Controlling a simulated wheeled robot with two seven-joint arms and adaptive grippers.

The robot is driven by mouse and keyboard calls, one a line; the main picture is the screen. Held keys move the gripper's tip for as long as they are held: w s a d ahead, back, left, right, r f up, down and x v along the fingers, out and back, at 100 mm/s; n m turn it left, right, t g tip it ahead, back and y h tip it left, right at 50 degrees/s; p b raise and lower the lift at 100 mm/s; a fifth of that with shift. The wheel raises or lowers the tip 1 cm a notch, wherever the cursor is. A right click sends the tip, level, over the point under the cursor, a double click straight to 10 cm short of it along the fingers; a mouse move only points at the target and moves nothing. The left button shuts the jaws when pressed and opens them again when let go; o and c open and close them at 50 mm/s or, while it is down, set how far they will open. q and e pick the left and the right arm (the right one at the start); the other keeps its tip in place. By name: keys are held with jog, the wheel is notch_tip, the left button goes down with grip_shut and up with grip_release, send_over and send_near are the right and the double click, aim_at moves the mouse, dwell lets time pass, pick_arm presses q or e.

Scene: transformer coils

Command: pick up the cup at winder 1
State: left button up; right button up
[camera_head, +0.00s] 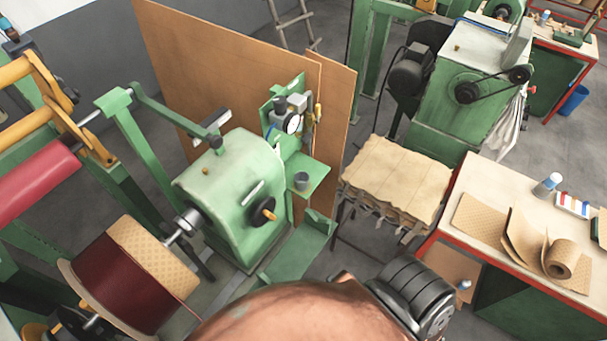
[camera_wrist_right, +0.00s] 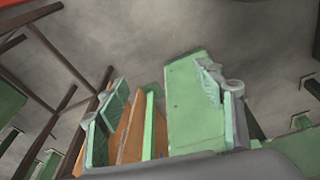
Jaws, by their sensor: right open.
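A small grey cup (camera_head: 301,181) stands upright on a green shelf (camera_head: 309,171) beside the green winder (camera_head: 235,190) in the head view. My right gripper (camera_wrist_right: 163,92) shows in the wrist view with its two grey fingers apart and nothing visible between them. Green machine panels and a brown board lie behind the fingers there. I cannot make out the cup in the wrist view. Neither gripper shows in the head view, so the right gripper's distance to the cup cannot be told.
A gauge (camera_head: 292,124) stands above the shelf, before a brown board (camera_head: 225,70). A large wound coil (camera_head: 135,275) is at left. A stand with tan sheets (camera_head: 395,178) and a workbench (camera_head: 485,180) are at right. Part of my arm covers the bottom middle.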

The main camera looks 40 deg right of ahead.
jog(key=w+r+p, duration=0.3)
jog(key=w+r, duration=0.2)
jog(key=r, duration=0.8)
notch_tip(320, 180, up, 30)
jog(key=n+t+y+p, duration=0.2)
jog(key=t+p, duration=0.2)
jog(key=p, duration=0.5)
send_over(302, 178)
jog(key=s, duration=0.4)
jog(key=shift+a+r, duration=0.15)
jog(key=shift+a, duration=0.15)
jog(key=p+x, duration=0.1)
jog(key=x, duration=0.3)
jog(key=shift+a+f, duration=0.25)
jog(key=shift+f, duration=0.1)
jog(key=shift+w+f, duration=0.1)
jog(key=shift+f, duration=0.1)
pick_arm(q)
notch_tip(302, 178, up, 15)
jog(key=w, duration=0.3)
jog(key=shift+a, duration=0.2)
